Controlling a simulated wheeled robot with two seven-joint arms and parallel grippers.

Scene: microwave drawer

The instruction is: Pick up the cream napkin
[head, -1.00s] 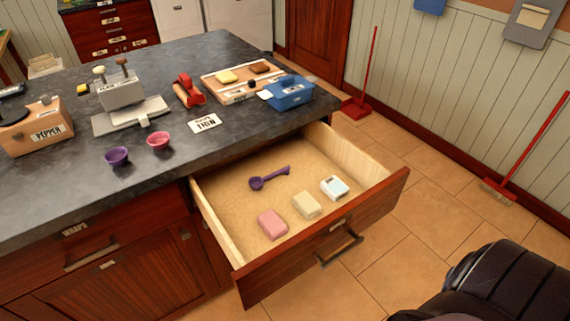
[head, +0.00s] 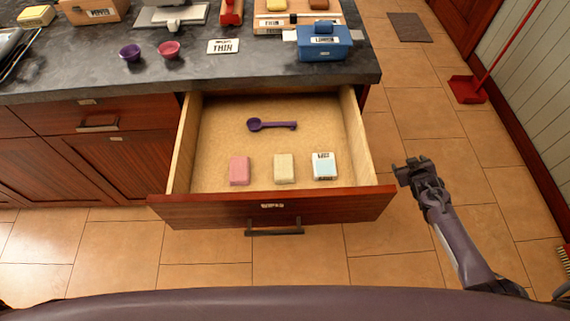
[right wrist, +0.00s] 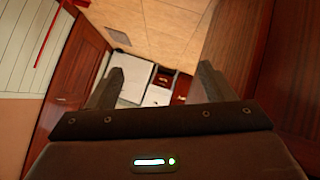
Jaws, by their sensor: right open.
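The cream napkin (head: 285,168) lies flat in the open drawer (head: 230,112), near its front wall. A pink napkin (head: 239,170) lies to its left and a white and light-blue packet (head: 324,166) to its right, each apart from it. My right gripper (head: 410,168) is to the right of the drawer, outside it, and apart from all of these. In the right wrist view its two fingers (right wrist: 158,82) are spread with nothing between them. My left gripper is not in view.
A purple scoop (head: 272,125) lies farther back in the drawer. The dark counter (head: 120,78) overhangs behind, with a blue box (head: 323,45), two small bowls and other items on it. The drawer's front panel (head: 200,210) stands up before the napkins.

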